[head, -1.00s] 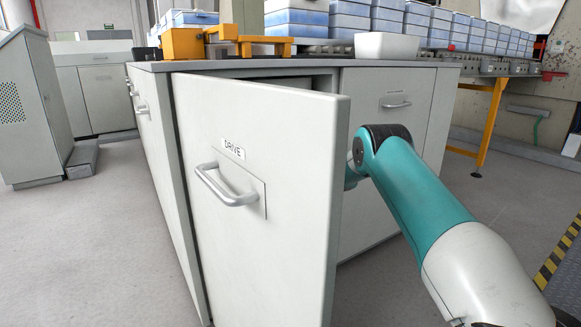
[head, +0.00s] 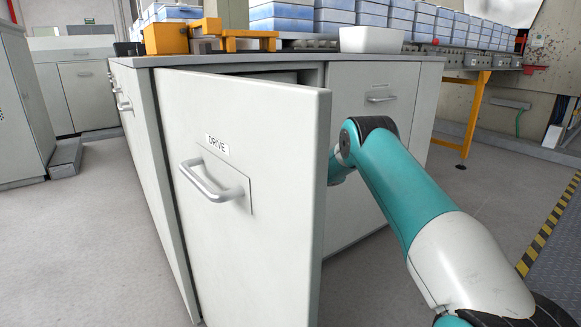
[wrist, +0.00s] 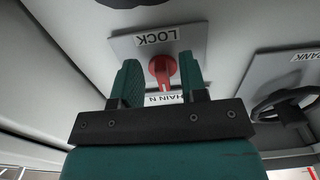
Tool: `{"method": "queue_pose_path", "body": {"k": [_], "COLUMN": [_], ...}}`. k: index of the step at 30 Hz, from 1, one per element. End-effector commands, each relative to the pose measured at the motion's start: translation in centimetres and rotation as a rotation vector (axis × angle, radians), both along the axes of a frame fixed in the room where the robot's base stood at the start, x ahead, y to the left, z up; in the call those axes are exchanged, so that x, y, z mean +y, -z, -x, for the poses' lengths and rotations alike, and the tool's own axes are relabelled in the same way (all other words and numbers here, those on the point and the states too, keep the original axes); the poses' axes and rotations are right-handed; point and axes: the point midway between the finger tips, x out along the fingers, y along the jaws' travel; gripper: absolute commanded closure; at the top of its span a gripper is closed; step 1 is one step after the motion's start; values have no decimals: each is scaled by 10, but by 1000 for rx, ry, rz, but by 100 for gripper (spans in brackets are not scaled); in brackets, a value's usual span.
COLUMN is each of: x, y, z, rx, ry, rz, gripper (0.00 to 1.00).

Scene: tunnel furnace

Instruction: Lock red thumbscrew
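The red thumbscrew (wrist: 161,69) shows in the wrist view on a grey plate (wrist: 121,45) under a label reading LOCK. My gripper (wrist: 159,68) is open, with one teal finger on each side of the thumbscrew. A gap shows at the left finger; the right finger is very close, and I cannot tell whether it touches. In the head view the thumbscrew and my gripper are hidden behind the open cabinet door (head: 255,250), marked DRIVE. My teal and white arm reaches in behind this door.
In the wrist view a black handwheel (wrist: 285,103) sits to the right, and a partly hidden CHAIN label (wrist: 165,99) lies below the thumbscrew. In the head view the cabinet top (head: 290,57) carries a yellow fixture (head: 166,38) and a white bin (head: 371,40). Floor is clear at left.

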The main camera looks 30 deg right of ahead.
Motion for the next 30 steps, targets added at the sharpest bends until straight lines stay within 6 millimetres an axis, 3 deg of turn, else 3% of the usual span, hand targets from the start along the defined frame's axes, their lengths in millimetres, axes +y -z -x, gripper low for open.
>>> {"method": "queue_pose_path", "body": {"k": [5,18,24,30], "x": [-3,-7,-7,-7], "y": [-4,1,1,-1], "z": [27,134,161,169], "rx": [3,6,4,1], "ry": [5,7,4,3], "rz": [-2,-5,-3,0], "gripper": [61,61,61,61]}}
